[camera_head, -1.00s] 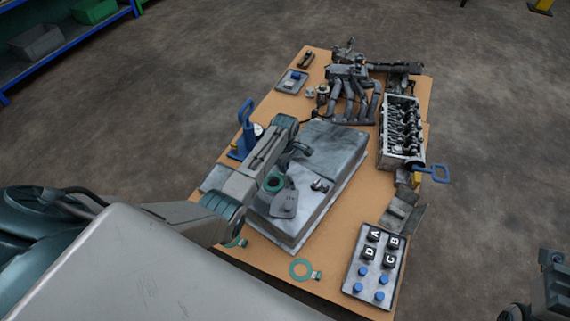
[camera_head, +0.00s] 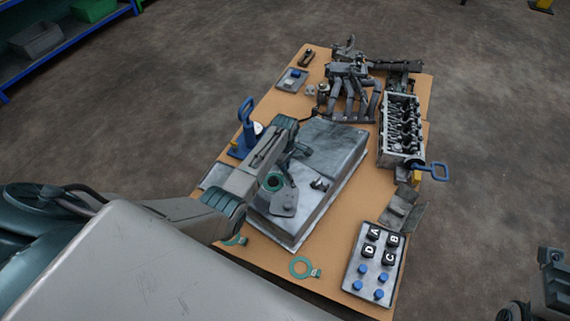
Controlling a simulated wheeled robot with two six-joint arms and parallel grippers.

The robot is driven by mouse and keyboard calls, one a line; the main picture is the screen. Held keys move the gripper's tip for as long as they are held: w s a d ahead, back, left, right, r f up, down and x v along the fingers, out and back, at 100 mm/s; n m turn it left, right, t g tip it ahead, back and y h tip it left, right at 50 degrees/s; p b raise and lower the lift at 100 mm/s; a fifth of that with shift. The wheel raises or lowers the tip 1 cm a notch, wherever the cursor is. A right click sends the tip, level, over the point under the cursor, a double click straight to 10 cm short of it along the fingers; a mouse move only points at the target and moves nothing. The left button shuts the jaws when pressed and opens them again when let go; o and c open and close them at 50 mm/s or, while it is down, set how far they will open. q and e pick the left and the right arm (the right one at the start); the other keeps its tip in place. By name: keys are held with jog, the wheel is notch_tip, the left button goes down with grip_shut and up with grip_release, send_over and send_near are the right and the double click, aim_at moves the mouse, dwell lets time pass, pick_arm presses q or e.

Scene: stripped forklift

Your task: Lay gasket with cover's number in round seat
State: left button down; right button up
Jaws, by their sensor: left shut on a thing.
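My left gripper (camera_head: 288,167) is shut on a green ring gasket (camera_head: 274,182), low over the grey metal block (camera_head: 335,150) on the table. A grey cover plate (camera_head: 285,204) lies on the block beside the ring; its number is too small to read. A second green gasket (camera_head: 301,267) with a small tag lies flat on the table in front of the block. A third gasket (camera_head: 236,240) is partly hidden by my left arm. I cannot make out the round seat. Part of my right arm shows at the lower right; its jaws cannot be made out.
A plate with blue pegs and lettered black knobs (camera_head: 373,264) stands at the table's front right. A cylinder head (camera_head: 401,130) and manifold (camera_head: 352,92) are behind. A blue-handled tool (camera_head: 245,128) stands left of the block. Bare table lies around the loose gasket.

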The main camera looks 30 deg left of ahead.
pick_arm(q)
jog(key=shift+p, duration=0.4)
dwell(0.7)
jog(key=c, duration=1.5)
grip_release()
jog(key=shift+o, duration=0.2)
jog(key=shift+f, duration=0.1)
